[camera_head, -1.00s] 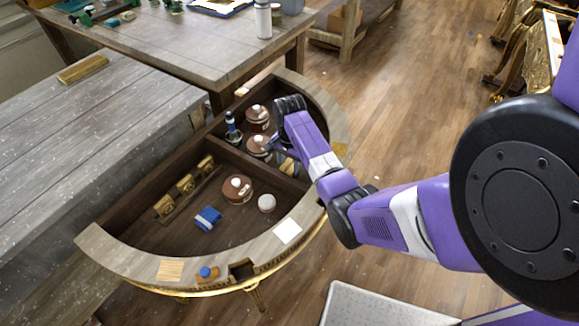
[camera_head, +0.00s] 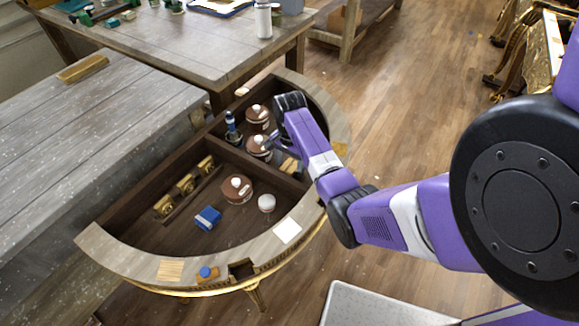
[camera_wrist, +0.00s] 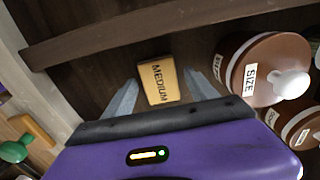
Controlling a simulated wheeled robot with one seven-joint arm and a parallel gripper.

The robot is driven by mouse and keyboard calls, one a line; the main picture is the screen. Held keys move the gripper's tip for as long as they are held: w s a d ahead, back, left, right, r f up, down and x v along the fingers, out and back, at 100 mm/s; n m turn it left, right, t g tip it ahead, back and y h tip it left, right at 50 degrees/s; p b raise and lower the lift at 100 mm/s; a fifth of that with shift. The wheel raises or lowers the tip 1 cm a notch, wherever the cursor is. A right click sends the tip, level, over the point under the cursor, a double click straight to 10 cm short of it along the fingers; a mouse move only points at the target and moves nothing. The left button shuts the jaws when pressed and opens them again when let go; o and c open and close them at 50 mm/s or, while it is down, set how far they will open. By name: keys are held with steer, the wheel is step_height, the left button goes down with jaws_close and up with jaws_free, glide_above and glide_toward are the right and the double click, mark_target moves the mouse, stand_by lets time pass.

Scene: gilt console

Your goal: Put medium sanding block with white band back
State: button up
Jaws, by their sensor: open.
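The tan block marked MEDIUM (camera_wrist: 157,80) lies in the console's dark back right compartment, close to a divider. It also shows in the head view (camera_head: 290,165), small and partly covered by my arm. No white band can be made out clearly on it. My gripper (camera_wrist: 161,74) is open, with one finger to each side of the block in the wrist view and gaps between. The block appears to rest on the compartment floor, not gripped. In the head view the fingers are mostly hidden behind my wrist.
Brown jars with white knobs (camera_head: 258,146) stand just left of my gripper. A dark bottle (camera_head: 232,127) is beyond them. A blue block (camera_head: 208,218), another jar (camera_head: 238,189) and a white ball-like item (camera_head: 266,202) occupy the front compartment.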

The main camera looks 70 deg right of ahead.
mark_target(289, 166)
step_height(289, 166, up, 11)
stand_by(0.3)
stand_by(0.5)
